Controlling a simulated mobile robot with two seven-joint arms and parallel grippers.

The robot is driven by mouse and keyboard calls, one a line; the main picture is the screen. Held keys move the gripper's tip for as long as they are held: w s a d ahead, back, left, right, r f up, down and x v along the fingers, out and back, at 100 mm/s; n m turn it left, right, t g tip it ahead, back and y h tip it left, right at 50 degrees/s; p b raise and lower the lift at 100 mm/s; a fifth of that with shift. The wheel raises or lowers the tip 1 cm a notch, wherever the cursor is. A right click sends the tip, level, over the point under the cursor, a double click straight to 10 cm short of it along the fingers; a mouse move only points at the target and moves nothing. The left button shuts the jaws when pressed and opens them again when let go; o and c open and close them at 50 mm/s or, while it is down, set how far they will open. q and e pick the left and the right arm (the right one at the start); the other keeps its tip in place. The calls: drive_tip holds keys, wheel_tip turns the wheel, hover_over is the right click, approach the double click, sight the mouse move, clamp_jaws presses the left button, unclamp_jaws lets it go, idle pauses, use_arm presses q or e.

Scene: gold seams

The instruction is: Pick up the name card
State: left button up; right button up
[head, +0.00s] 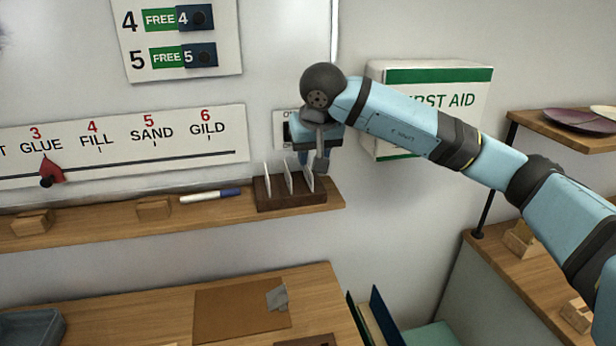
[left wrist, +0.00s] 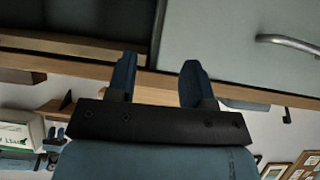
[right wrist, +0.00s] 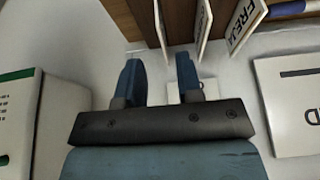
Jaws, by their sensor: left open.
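Several upright white name cards stand in a dark brown slotted holder (head: 291,203) on the wall ledge. One card (head: 267,181) stands at the left and another (head: 288,178) in the middle. My right gripper (head: 315,164) is at the holder's right end, partly hidden by its own wrist. In the right wrist view its fingers (right wrist: 159,65) are apart and empty, with the edge of a card (right wrist: 160,26) just beyond the gap between them. Another card there (right wrist: 245,20) reads FREJA. My left gripper (left wrist: 157,80) is open and empty, away from the cards.
The ledge (head: 100,227) also carries a blue-capped marker (head: 208,196) and wooden blocks (head: 153,208). A first aid box (head: 430,95) hangs right of the holder, close to my right arm. A workbench (head: 160,290) lies below.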

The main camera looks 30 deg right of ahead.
sight(308, 167)
drive_tip(key=x, duration=0.2)
drive_tip(key=p+x, duration=0.1)
drive_tip(key=x, duration=0.2)
drive_tip(key=shift+w+a, duration=0.1)
drive_tip(key=shift+w, duration=0.25)
clamp_jaws()
